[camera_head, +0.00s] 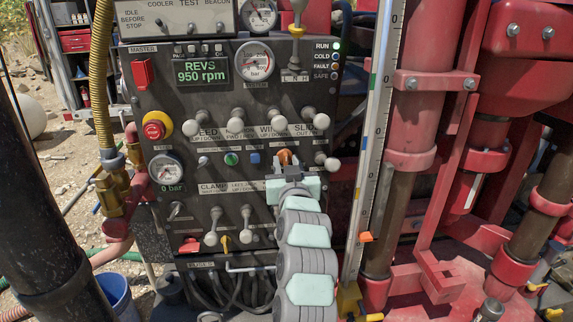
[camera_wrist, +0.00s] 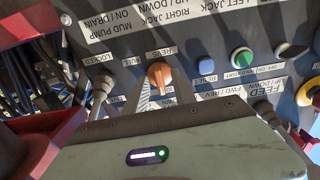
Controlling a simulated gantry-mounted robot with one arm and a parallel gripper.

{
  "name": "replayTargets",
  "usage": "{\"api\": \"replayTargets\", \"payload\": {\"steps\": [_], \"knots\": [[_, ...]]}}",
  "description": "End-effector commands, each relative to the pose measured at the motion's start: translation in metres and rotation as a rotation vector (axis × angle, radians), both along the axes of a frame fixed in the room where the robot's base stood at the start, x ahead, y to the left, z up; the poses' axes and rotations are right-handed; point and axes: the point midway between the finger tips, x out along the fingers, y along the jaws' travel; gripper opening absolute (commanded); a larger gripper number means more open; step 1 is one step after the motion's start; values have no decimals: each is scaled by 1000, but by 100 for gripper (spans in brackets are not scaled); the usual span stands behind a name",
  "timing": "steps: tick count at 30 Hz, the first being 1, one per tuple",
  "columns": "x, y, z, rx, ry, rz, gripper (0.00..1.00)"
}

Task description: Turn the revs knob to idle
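The revs knob is a small orange knob (camera_head: 285,157) on the right half of the dark control panel (camera_head: 220,105). It also shows in the wrist view (camera_wrist: 160,75), with an upside-down REVS label beside it. My gripper (camera_head: 288,177) is right in front of the knob and covers part of its surroundings in the head view. In the wrist view my gripper (camera_wrist: 163,97) has its two grey fingers apart, one towards each side of the knob. I cannot tell whether they touch it. The panel display (camera_head: 202,70) reads REVS 950 rpm.
Grey levers (camera_head: 236,122) stand in a row above the knob. A green button (camera_head: 231,159) and a blue button (camera_head: 254,159) are to its left, a grey knob (camera_head: 331,163) to its right. A red emergency stop (camera_head: 154,130) is further left. A ruled mast (camera_head: 372,130) stands right of the panel.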

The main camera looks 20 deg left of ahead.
Motion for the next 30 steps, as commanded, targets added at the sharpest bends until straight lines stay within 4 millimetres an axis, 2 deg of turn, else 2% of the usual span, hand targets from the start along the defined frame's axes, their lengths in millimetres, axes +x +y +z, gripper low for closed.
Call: {"api": "replayTargets", "payload": {"steps": [8, 11, 21, 30], "knots": [[-6, -4, 0, 1, -2, -1, 32], [-16, -9, -1, 2, -1, -1, 32], [-68, -37, 0, 3, -3, -1, 32], [-93, -50, 0, 0, 0, 0, 32]]}}
